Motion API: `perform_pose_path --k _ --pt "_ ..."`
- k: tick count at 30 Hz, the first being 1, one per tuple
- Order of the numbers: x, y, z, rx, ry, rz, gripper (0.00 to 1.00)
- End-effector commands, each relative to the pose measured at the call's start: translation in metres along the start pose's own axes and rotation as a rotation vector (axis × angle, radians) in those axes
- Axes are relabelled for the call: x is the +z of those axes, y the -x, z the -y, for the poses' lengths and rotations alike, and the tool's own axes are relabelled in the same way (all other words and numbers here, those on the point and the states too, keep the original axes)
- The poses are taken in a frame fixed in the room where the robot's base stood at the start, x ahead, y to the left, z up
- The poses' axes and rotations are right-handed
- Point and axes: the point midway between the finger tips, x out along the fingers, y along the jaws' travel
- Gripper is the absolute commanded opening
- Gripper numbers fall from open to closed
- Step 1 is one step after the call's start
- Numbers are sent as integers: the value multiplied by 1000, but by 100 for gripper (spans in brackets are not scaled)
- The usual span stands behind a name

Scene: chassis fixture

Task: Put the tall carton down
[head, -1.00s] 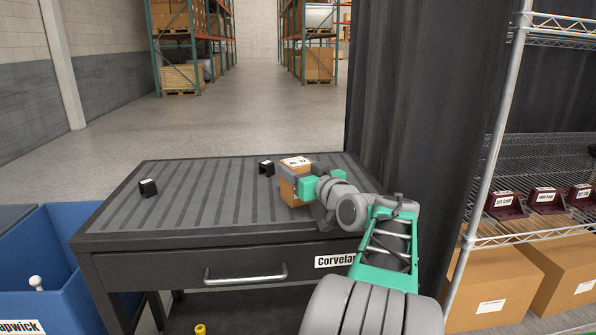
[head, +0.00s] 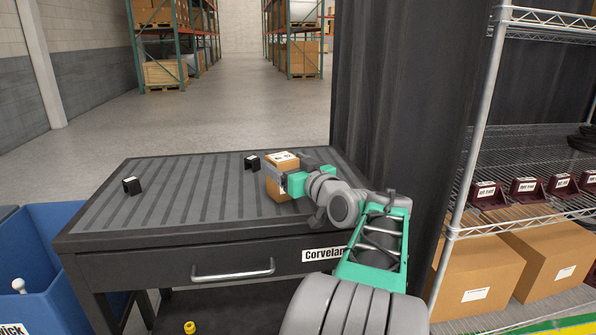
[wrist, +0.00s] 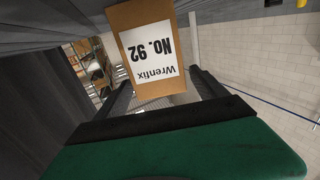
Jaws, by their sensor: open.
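In the wrist view the carton (wrist: 155,88) shows a label reading "Wrenfix No. 92". My gripper (head: 286,182) is open at the near side of the carton. In the wrist view its two dark fingers lie to either side of the carton's near end. I cannot tell whether either finger touches it. The carton's lower part is partly hidden by the gripper in the head view.
Two small black brackets (head: 131,186) (head: 252,162) sit on the bench, one close left of the carton. A blue bin (head: 60,240) stands at left. A dark curtain (head: 400,90) and a wire shelf (head: 520,225) are at right. The bench's left and middle are mostly clear.

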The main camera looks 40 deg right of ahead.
Motion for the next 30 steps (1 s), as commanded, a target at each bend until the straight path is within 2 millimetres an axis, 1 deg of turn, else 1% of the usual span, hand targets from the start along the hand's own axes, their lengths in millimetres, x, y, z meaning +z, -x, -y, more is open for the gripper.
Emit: perform_pose_path --k 1,6,9,13,17,23,25,26,28,29,30 --pt "-1 13 -2 6 2 -1 82" --pt "-1 59 -3 8 2 -1 82" --pt "0 82 -2 8 0 0 82" --pt "0 99 -1 4 1 -1 82" --pt "0 104 0 1 0 0 82" --pt "0 104 0 0 0 0 82" --pt "-2 100 6 -10 -1 13 82" --pt "-3 96 12 -19 -2 28 82" --pt "-6 81 35 -54 -10 94 82" --pt "-6 74 50 -75 -13 135 82" --pt "-4 65 73 -104 -17 202 82"
